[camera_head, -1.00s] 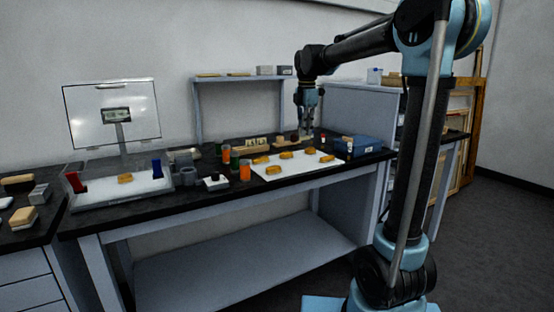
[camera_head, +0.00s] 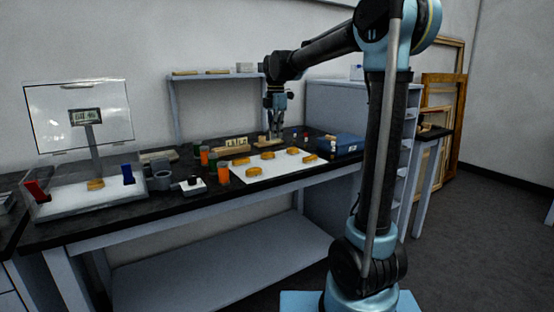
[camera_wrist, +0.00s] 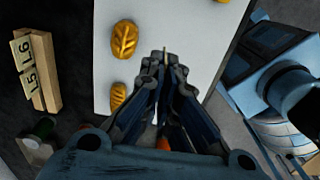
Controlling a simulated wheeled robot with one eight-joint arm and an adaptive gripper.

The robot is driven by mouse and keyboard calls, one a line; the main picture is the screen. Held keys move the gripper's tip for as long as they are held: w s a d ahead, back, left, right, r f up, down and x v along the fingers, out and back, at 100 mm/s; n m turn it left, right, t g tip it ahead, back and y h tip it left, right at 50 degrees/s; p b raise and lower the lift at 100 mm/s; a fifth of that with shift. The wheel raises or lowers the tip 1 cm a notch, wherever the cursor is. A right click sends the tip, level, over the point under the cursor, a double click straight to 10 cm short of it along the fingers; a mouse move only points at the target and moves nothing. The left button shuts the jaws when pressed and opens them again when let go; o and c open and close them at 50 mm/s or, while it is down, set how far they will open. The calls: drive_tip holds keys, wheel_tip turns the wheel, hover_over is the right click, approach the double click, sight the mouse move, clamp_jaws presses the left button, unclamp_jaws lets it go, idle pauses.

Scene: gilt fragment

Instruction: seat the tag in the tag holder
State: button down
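The tag holder (camera_head: 233,149) is a pale wooden block at the back of the bench, carrying cream tags numbered 15 and 16. It also shows at the left of the wrist view (camera_wrist: 46,88). My gripper (camera_head: 275,138) points down above the bench, to the right of the holder. In the wrist view its fingertips (camera_wrist: 165,66) are close together on a thin tan piece (camera_wrist: 166,51), seen edge-on, apparently the tag. Its face and number are hidden. It is apart from the holder.
Gold fragments (camera_head: 293,151) lie on a white sheet (camera_head: 252,177) in front of my gripper. Orange and green jars (camera_head: 223,174) stand left of the sheet. A blue box (camera_head: 341,145) is at the right, a shelf (camera_head: 208,75) behind.

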drive_tip(key=shift+f, duration=4)
drive_tip(key=c, duration=1.8)
unclamp_jaws()
drive_tip(key=shift+f, duration=0.1)
wheel_tip(320, 180, up, 12)
drive_tip(key=shift+r, duration=0.1)
